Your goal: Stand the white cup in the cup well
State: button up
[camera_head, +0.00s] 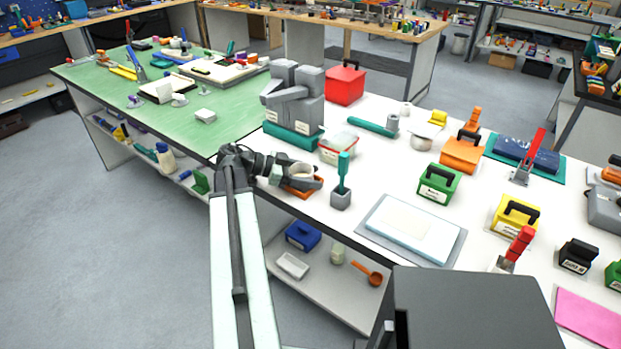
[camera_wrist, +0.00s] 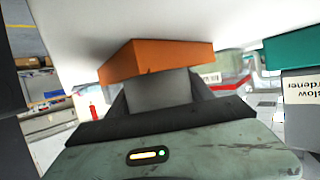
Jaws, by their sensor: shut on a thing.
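The cup looks roughly upright.
A grey block with a teal-handled tool (camera_head: 341,195) stands close to the right of my gripper. A clear red-rimmed container (camera_head: 338,148) and a grey machine on a teal base (camera_head: 293,136) stand behind. A pale tray (camera_head: 412,228) lies further right.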

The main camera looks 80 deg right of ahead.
jog(key=o, duration=1.5)
jog(key=shift+f, duration=0.3)
jog(key=shift+r, duration=0.1)
jog(key=shift+r+p, duration=0.3)
jog(key=shift+p, duration=0.2)
jog(key=p+v, duration=0.4)
jog(key=v, duration=0.7)
jog(key=shift+d+r, duration=0.1)
jog(key=shift+d, duration=0.05)
jog(key=shift+w+a+r, duration=0.1)
jog(key=shift+w+a, duration=0.1)
jog(key=shift+w, duration=0.25)
